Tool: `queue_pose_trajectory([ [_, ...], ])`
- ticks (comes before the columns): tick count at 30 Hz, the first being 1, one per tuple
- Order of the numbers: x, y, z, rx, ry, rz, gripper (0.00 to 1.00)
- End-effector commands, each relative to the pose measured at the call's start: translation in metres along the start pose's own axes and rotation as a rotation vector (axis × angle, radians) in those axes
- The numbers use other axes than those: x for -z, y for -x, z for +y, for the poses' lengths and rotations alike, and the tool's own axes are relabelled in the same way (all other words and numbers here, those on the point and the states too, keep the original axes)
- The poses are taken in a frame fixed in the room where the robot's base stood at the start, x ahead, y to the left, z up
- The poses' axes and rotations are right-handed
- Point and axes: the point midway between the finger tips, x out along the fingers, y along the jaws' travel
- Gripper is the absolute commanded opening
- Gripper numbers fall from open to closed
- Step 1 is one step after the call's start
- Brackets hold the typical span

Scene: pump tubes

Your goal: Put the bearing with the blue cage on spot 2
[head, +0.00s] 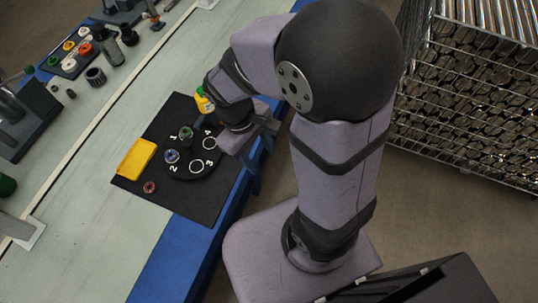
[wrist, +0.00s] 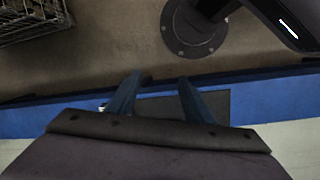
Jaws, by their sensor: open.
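My gripper (head: 258,165) is open and empty, to the right of the plate, past the mat's edge and apart from the bearing. In the wrist view my gripper (wrist: 160,80) shows its two blue fingers spread, with nothing between their tips. The bearing is not in the wrist view.
A green part (head: 186,132) stands at spot 1; spots 3 and 4 show bare rings. A red-caged bearing (head: 150,187) and yellow tray (head: 136,158) lie on the black mat (head: 200,207). A yellow bottle (head: 204,101) stands behind. A wire rack (head: 470,80) is at right.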

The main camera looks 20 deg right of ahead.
Motion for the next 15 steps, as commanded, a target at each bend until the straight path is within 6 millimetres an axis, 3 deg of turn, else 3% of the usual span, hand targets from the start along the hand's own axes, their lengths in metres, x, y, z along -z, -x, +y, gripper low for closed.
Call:
queue_pose_trajectory([
  [3, -0.018, 0.003, 0.005, 0.084, -0.240, 0.076, 0.47],
  [6, -0.026, 0.005, 0.006, 0.127, -0.374, 0.118, 0.47],
  [15, -0.031, 0.006, 0.007, 0.163, -0.485, 0.153, 0.47],
])
